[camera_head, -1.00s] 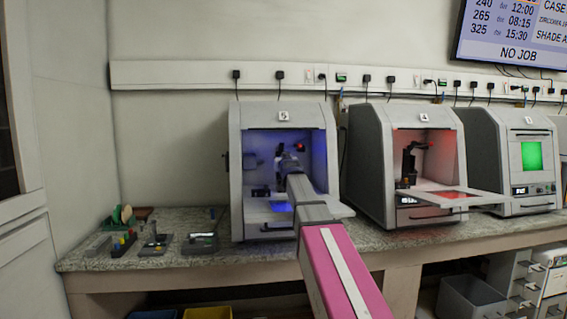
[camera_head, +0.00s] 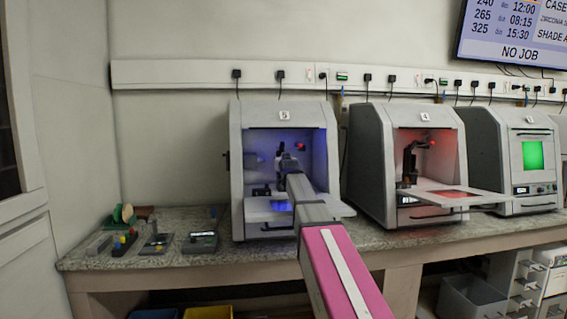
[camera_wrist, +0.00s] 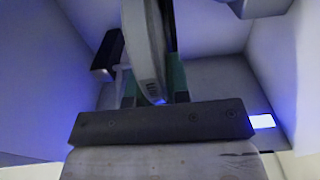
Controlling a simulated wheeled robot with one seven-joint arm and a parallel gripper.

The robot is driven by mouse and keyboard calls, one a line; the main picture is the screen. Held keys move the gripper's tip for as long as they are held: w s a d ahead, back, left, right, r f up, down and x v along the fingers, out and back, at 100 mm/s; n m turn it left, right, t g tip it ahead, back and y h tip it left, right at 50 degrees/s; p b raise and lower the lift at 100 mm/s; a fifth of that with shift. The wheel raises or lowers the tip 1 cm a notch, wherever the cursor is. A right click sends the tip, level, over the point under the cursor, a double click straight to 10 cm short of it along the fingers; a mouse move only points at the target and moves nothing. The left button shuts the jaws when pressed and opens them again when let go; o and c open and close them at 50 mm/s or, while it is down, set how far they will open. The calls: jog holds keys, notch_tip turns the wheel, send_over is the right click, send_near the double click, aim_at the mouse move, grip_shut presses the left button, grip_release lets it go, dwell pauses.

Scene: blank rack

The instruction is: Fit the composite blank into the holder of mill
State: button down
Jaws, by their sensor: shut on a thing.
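The blank (camera_wrist: 146,45), a pale grey disc seen nearly edge-on in the wrist view, stands upright between green finger pads. My gripper (camera_wrist: 155,85) is shut on it. In the head view my gripper (camera_head: 286,160) is inside the open, blue-lit left mill (camera_head: 238,170); my own arm covers most of it, and the blank cannot be made out there. A dark block (camera_wrist: 106,55) is left of the blank in the wrist view; I cannot tell whether it is the holder or whether the blank touches it.
The mill's side walls are close around my gripper, and its door (camera_head: 340,211) lies open in front. A red-lit mill (camera_head: 370,165) with an open door and a shut mill with a green window (camera_head: 487,150) stand to the right. Small tools and discs (camera_head: 122,216) lie on the left bench.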

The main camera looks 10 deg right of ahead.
jog(key=shift+w+f, duration=0.1)
jog(key=shift+w, duration=0.35)
jog(key=c, duration=1)
grip_release()
jog(key=shift+s, duration=0.1)
jog(key=s, duration=0.7)
jog(key=shift+s, duration=0.2)
jog(key=shift+d+f, duration=0.1)
